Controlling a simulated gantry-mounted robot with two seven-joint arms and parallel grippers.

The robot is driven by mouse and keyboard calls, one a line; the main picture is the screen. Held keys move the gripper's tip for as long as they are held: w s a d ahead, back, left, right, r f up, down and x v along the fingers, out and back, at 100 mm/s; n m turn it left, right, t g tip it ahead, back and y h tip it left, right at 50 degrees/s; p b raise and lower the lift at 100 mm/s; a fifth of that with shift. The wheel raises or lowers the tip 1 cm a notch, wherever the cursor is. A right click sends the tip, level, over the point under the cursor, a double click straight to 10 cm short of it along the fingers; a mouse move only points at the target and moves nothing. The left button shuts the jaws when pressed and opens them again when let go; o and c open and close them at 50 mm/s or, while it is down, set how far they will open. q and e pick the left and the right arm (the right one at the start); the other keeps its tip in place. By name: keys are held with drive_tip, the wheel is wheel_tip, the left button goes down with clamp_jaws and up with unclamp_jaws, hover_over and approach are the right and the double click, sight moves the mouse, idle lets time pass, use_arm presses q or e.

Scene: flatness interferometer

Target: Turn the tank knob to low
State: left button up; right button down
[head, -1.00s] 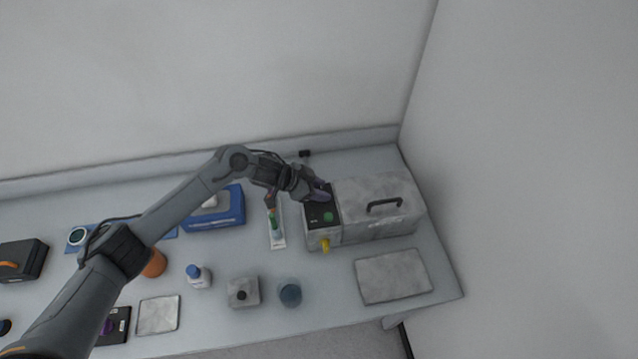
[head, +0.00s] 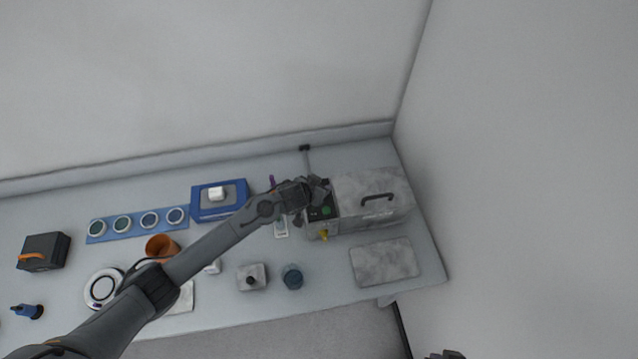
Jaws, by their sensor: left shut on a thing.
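The tank is a grey box (head: 350,216) with a dark handle on its lid, at the right of the bench. A black control panel (head: 314,214) with a green button (head: 326,210) is at its left end, and a yellow spout (head: 323,236) is on its front. My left gripper (head: 321,190) is at the back part of this panel, shut on the tank knob. The fingers hide the knob, so its setting cannot be read. A dark part at the bottom right edge may be my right gripper (head: 446,355), mostly cut off.
A blue device (head: 219,213) and a blue strip with several round discs (head: 104,236) stand left of the tank. An orange cup (head: 161,247), a grey block (head: 251,277) and a dark blue-grey jar (head: 292,277) are nearer the front. A grey slab (head: 386,261) lies before the tank.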

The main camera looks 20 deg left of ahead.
idle(0.4)
use_arm(q)
drive_tip(key=o, duration=1.1)
drive_tip(key=shift+c, duration=0.2)
drive_tip(key=v, duration=1)
drive_tip(key=shift+s+r+p, duration=0.25)
drive_tip(key=shift+s+p, duration=0.05)
drive_tip(key=shift+d, duration=0.1)
